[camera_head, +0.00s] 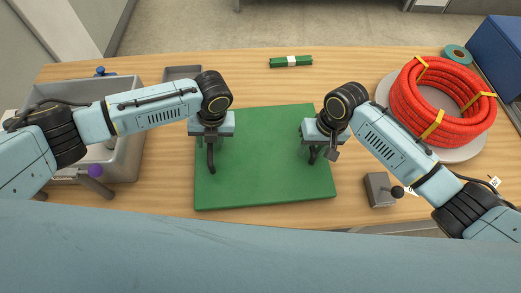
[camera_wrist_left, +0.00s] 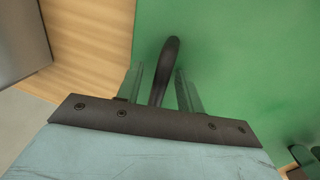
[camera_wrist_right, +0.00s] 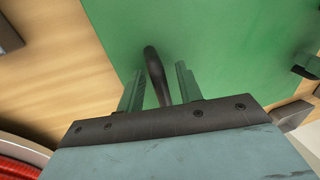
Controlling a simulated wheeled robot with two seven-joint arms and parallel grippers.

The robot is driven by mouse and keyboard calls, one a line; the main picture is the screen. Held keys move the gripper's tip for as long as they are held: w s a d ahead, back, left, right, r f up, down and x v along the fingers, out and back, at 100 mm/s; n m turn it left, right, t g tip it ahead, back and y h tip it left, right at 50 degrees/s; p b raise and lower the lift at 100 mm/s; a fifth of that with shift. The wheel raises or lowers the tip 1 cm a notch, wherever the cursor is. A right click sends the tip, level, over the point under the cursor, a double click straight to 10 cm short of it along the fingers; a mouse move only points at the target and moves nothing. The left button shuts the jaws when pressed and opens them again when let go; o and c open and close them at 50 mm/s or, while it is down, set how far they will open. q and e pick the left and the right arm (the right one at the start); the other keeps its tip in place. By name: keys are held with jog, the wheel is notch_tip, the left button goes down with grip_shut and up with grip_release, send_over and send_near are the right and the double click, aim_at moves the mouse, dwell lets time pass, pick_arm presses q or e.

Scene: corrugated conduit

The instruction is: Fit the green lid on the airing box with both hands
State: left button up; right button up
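A flat green panel (camera_head: 265,165), which looks like the green lid, lies at the middle of the table. It has a dark curved handle (camera_head: 212,160) near its left edge and another dark handle (camera_head: 312,156) near its right edge. My left gripper (camera_wrist_left: 160,80) is open, with its fingers on either side of the left handle and gaps showing. My right gripper (camera_wrist_right: 156,76) is open around the right handle in the same way.
A grey tub (camera_head: 127,160) stands at the left, and a red conduit coil (camera_head: 411,105) lies on a pale disc at the right. A small grey box with a lever (camera_head: 378,190) sits right of the panel. A green bar (camera_head: 278,63) lies at the back.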

pick_arm(q)
grip_shut()
pick_arm(e)
grip_shut()
pick_arm(q)
jog(key=shift+w+r, duration=0.1)
pick_arm(e)
jog(key=shift+r, duration=0.1)
dwell(1.0)
